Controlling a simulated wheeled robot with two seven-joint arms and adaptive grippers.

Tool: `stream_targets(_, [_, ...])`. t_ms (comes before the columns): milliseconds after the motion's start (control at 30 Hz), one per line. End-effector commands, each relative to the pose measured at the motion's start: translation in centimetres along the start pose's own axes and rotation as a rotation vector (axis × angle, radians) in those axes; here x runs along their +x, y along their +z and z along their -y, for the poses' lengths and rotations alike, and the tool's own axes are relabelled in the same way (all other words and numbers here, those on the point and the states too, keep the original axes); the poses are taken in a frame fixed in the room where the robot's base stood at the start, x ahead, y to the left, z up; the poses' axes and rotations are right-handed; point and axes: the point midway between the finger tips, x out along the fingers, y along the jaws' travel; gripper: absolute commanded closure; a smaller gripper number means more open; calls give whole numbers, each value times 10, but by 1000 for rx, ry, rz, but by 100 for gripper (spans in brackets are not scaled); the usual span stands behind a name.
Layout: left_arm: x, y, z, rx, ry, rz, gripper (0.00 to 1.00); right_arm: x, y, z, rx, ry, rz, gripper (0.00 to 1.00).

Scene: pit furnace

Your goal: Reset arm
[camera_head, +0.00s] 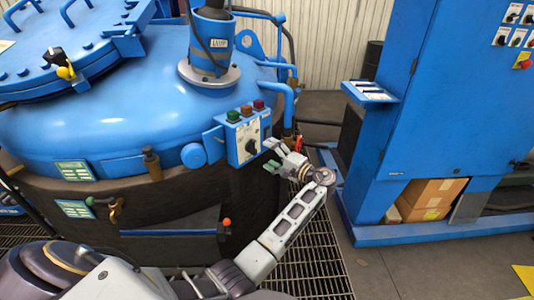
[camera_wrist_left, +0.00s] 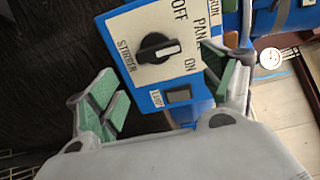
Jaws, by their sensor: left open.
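The blue control box (camera_head: 243,136) is on the side of the furnace, with a black rotary knob (camera_head: 251,146) on its pale panel. My left gripper (camera_head: 270,156) is open and empty just right of the box, its green-padded fingers pointing at the panel. In the left wrist view the knob (camera_wrist_left: 158,48) lies ahead, between the directions of the two spread fingers and apart from them. OFF, ON and STIRRER labels surround it. The knob's white mark points right in that view. My right gripper is not in view.
The big blue furnace (camera_head: 130,110) fills the left, with a hinged lid (camera_head: 75,50) and a valve handle (camera_head: 115,207). A blue cabinet (camera_head: 430,110) with cardboard boxes (camera_head: 428,198) stands at the right. Open floor (camera_head: 400,265) lies at lower right.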

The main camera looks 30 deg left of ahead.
Motion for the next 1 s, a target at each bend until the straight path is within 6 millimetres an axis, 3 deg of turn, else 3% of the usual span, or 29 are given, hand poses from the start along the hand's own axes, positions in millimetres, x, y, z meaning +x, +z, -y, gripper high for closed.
stream_targets(633, [0,-1,0,-17,-1,-6,19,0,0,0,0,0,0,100])
stream_targets(767, [-1,-12,0,-45,1,-53,19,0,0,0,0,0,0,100])
stream_targets(1000, [-7,-45,-28,-113,148,-201,19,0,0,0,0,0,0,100])
